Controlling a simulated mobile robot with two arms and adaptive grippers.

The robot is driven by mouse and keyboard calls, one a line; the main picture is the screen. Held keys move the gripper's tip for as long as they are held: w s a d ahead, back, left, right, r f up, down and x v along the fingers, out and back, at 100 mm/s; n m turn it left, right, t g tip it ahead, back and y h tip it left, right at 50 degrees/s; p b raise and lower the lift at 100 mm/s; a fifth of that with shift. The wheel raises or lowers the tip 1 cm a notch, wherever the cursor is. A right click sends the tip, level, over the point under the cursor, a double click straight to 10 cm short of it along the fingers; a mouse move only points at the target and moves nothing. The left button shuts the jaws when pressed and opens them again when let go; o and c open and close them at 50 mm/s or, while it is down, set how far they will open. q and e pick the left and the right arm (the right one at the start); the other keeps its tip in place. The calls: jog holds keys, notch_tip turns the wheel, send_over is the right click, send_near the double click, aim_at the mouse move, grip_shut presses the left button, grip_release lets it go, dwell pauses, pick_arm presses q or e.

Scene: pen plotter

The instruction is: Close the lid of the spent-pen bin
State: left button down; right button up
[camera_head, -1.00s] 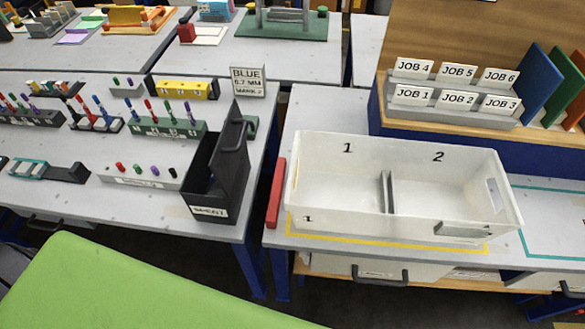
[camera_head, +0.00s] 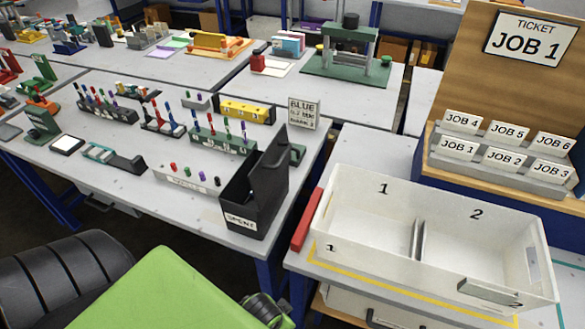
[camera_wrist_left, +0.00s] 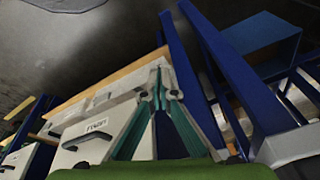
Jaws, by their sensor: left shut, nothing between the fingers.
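The spent-pen bin (camera_head: 240,212) is a black box with a white label, near the front right corner of the left table in the head view. Its black lid (camera_head: 268,160) stands open, tilted up and back on the far right side. My left gripper (camera_wrist_left: 160,78) shows in the left wrist view with its fingers together and nothing between them. It points at the underside of a table with white drawers, away from the bin. The bin is not seen in the wrist view. My right gripper is in neither current view.
Pen racks (camera_head: 222,140) and a pale pen holder (camera_head: 187,179) stand left of the bin. A red bar (camera_head: 306,219) and white tote (camera_head: 345,245) lie to the right, across a gap between tables.

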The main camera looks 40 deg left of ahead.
pick_arm(q)
jog(key=w+a+r+m+t+y, duration=0.1)
jog(key=w+a+r+t+y, duration=0.15)
jog(key=r, duration=0.55)
jog(key=w+a+r+m+t+y, duration=0.1)
jog(key=w+a+r+t+y, duration=0.15)
jog(key=r, duration=0.55)
jog(key=w+a+r+m+t+y, duration=0.1)
jog(key=w+a+r+t+y, duration=0.2)
jog(key=r, duration=0.5)
jog(key=w+d+r+m+t, duration=0.2)
jog(key=w+r+m+t, duration=0.1)
jog(key=r+m, duration=0.15)
jog(key=w+d+r+m+t, duration=0.2)
jog(key=d+r+m, duration=0.1)
jog(key=r, duration=0.3)
jog(key=w+a+p, duration=0.6)
jog(key=w+a, duration=0.2)
jog(key=shift+a+r+p, duration=0.3)
jog(key=shift+a+p, duration=0.1)
jog(key=shift+d, duration=0.1)
